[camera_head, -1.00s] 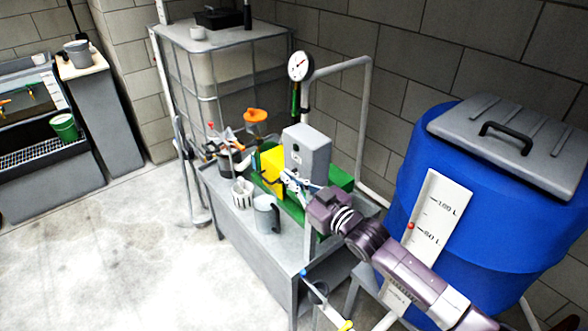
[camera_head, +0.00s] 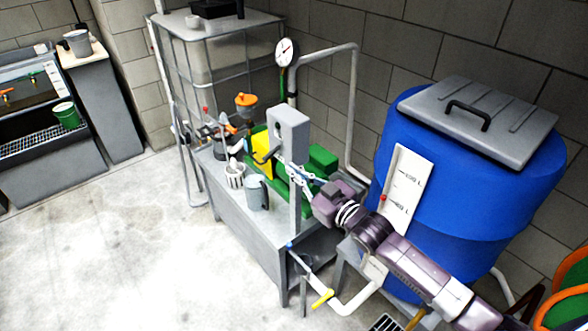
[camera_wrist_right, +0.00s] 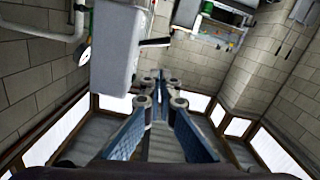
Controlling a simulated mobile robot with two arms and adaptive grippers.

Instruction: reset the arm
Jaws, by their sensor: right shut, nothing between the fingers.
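My right arm reaches in from the lower right of the head view. Its gripper (camera_head: 294,172) is shut and empty, just below and beside a grey box on a post (camera_head: 289,130). I cannot tell from the head view whether the fingers touch the post. In the right wrist view the fingers (camera_wrist_right: 158,82) come together at their tips, with the grey box (camera_wrist_right: 112,60) close by on the left. A dark lever or handle sticks out from that box toward the right. My left gripper is not in view.
A metal bench (camera_head: 262,222) carries a green and yellow pump (camera_head: 265,150), a grey jug (camera_head: 256,192) and a white cup. A large blue barrel (camera_head: 465,190) stands right of my arm. Pipes and a gauge (camera_head: 287,52) rise behind. The floor at left is clear.

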